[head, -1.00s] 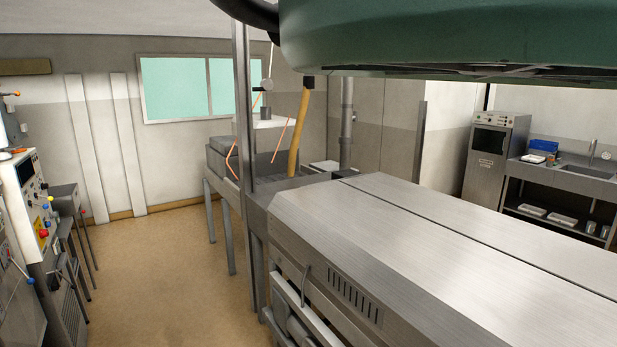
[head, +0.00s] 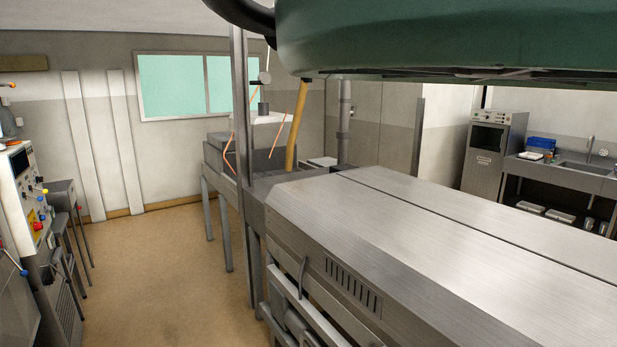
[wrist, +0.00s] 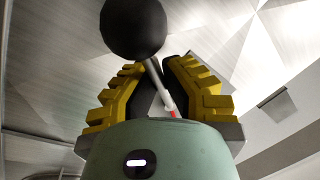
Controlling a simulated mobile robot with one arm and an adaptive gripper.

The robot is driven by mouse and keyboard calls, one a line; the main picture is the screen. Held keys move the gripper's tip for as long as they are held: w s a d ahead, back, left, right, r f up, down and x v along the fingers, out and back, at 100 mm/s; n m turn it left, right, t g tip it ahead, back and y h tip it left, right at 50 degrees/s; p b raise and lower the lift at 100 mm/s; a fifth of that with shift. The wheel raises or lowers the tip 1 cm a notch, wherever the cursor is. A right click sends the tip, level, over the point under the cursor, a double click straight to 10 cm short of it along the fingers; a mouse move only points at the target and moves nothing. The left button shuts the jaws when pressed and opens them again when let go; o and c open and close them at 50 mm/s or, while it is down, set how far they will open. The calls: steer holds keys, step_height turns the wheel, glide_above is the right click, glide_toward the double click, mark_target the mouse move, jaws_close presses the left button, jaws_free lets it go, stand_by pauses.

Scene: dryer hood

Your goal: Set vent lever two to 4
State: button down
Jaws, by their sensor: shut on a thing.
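In the wrist view, a lever with a large black ball knob (wrist: 133,28) and a thin pale rod (wrist: 152,72) stands between the yellow-padded fingers of my gripper (wrist: 155,68). My gripper is shut on the lever at its rod, with the ball beyond the fingertips. A small red part shows low on the rod, near the palm. Any number or scale for the lever is out of sight, so its setting cannot be read. The head view shows neither my gripper nor this lever clearly.
A long steel hood (head: 400,225) with side vent slots fills the right foreground of the head view. A steel post (head: 242,150) stands at its far left corner. A control panel (head: 28,195) with coloured knobs is at the left. The floor between is clear.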

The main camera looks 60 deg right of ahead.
steer(key=shift+s+a+r+m, duration=0.1)
steer(key=shift+s+r+m, duration=0.2)
steer(key=c, duration=1)
jaws_free()
steer(key=shift+c, duration=0.2)
steer(key=shift+f, duration=0.1)
steer(key=v, duration=0.7)
steer(key=shift+d, duration=0.3)
steer(key=shift+w, duration=0.1)
